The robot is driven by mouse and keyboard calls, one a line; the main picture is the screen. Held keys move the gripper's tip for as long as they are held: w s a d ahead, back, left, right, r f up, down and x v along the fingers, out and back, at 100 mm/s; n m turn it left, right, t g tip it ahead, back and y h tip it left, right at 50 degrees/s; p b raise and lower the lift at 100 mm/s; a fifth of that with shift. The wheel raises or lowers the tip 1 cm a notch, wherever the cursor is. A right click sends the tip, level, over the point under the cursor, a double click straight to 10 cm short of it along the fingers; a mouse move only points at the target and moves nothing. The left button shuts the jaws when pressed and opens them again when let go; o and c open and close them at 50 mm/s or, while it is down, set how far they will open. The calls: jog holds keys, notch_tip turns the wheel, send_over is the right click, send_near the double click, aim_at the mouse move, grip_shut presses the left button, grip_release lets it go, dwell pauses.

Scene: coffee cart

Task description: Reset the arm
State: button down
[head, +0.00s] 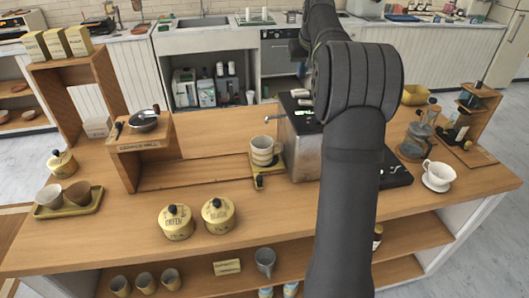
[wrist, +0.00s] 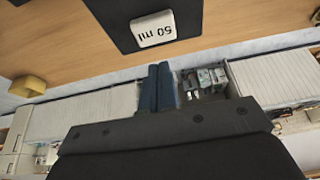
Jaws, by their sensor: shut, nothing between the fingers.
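My arm stands upright across the right of centre in the head view and hides part of the grey coffee machine (head: 307,148). My gripper is not visible in the head view. In the wrist view, which is upside down, my gripper (wrist: 162,67) shows as two dark blue fingers pressed together. It is shut, with nothing seen between the fingers.
A wooden shelf unit (head: 73,95) rises at left.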

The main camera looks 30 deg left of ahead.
jog(key=shift+r, duration=0.8)
